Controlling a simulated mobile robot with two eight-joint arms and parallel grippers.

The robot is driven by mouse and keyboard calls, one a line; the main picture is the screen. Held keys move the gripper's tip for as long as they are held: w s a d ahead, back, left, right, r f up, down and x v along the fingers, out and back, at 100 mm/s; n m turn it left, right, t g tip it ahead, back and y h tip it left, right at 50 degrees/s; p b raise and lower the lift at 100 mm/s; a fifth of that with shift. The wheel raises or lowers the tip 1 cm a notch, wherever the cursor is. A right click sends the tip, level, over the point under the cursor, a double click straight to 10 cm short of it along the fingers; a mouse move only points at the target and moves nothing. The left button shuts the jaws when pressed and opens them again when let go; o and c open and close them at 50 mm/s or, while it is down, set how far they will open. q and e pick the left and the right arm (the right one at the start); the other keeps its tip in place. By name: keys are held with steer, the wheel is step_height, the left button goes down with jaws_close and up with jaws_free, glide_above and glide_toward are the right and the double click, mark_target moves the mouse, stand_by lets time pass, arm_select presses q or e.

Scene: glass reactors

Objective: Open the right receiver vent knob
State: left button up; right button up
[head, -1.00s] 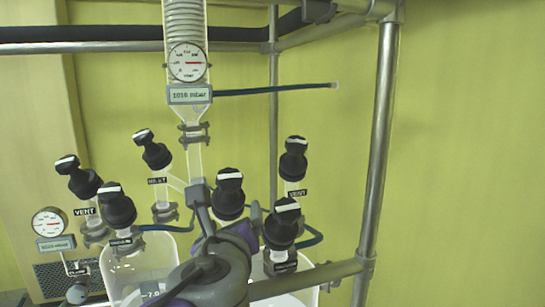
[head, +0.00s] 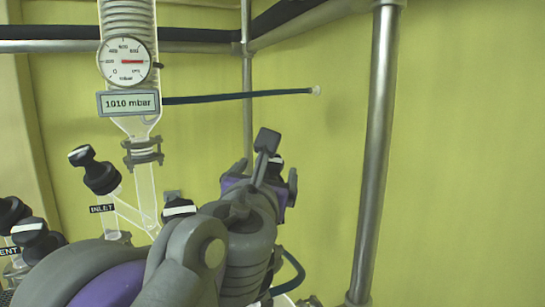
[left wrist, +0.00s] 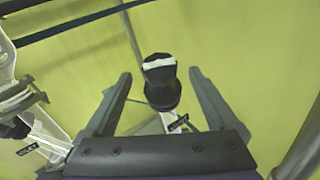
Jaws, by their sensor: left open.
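The right vent knob (left wrist: 160,88) is black with a white bar across its top. In the left wrist view it stands between the two fingers of my open left gripper (left wrist: 160,72), with a gap on each side. A small label (left wrist: 178,124) sits on its glass stem, too small to read surely. In the head view my left gripper (head: 264,172) reaches up from the lower left and hides most of this knob; only a bit of its top shows behind the fingers. My right gripper is in neither view.
A column with a gauge (head: 124,61) and a 1010 mbar display (head: 129,103) stands left of my gripper. The inlet knob (head: 95,170) and other black knobs are at lower left. A metal post (head: 374,150) rises at right. A thin dark hose (head: 240,96) crosses above.

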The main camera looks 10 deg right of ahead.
arm_select(q)
steer(key=p+x, duration=0.1)
steer(key=x, duration=0.7)
steer(key=shift+w+f, duration=0.1)
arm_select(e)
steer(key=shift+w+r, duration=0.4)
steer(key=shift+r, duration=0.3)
arm_select(q)
steer(key=shift+c, duration=0.4)
